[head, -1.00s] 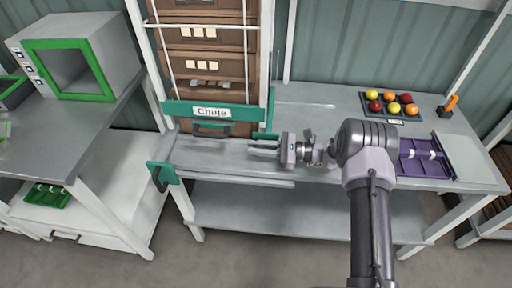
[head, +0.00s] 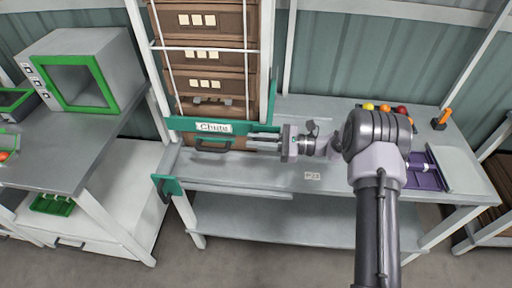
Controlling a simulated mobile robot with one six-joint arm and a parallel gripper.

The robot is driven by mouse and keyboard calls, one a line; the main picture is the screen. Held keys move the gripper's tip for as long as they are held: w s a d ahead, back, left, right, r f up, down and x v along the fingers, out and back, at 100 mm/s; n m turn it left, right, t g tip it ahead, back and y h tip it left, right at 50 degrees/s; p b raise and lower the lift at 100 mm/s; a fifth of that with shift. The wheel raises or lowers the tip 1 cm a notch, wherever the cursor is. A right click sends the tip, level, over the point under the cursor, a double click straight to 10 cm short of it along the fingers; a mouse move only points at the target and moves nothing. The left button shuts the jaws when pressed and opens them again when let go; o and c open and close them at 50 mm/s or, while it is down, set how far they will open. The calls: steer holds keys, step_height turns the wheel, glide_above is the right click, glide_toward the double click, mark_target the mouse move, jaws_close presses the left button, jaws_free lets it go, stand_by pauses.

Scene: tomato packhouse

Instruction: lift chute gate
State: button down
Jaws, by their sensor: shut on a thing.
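The chute (head: 202,68) is a tall frame holding a stack of brown crates, with a green board labelled "Chute" (head: 213,127) across its lower front. The green gate (head: 264,128) shows as a tab at the right end of this board, near my fingers; the rest of it is hard to tell from the board. My gripper (head: 256,142) points left at the foot of the right post. It is shut on this tab, though the contact is small and partly hidden. The lowest crate's dark handle (head: 212,146) shows below the board.
A metal bench (head: 330,125) runs to the right, with a small tag (head: 312,176) on it. Tomatoes (head: 385,108) and a purple tray (head: 426,175) are partly behind my arm. A green-framed box (head: 80,75) stands on the left table. The bench front is mostly clear.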

steer(key=shift+w+r, duration=0.1)
steer(key=shift+r, duration=0.45)
steer(key=c, duration=1.7)
jaws_free()
steer(key=shift+d, duration=0.1)
steer(key=d+p, duration=0.2)
steer(key=d, duration=1.5)
steer(key=shift+s+d, duration=0.15)
steer(key=shift+s, duration=0.2)
